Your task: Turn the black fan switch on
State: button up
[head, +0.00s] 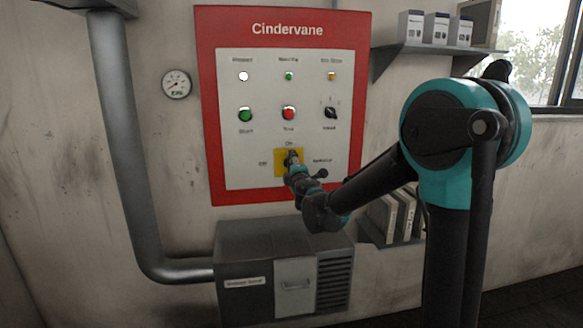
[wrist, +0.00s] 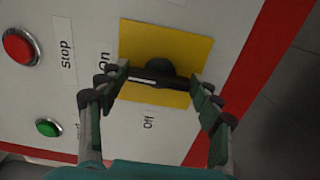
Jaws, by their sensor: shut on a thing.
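The black switch (wrist: 160,68) sits on a yellow plate (wrist: 133,34) low on the control panel (head: 215,110). In the wrist view its bar lies across the picture with a white mark on its left half, pointing more toward the "On" label than the "Off" label. My gripper (wrist: 161,80) is shut on the bar, one finger at each end. In the head view my gripper (head: 291,164) is at the yellow plate (head: 279,158) and hides most of the switch.
A smaller black selector (head: 330,113), a red button (head: 288,113) and a green button (head: 245,115) are above the plate. A grey cabinet (head: 250,245) stands below the panel. A pipe (head: 125,130) runs at left; a shelf (head: 440,50) is at upper right.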

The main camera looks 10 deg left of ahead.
jog(key=o, duration=1.1)
jog(key=shift+o, duration=0.2)
jog(key=v, duration=1.2)
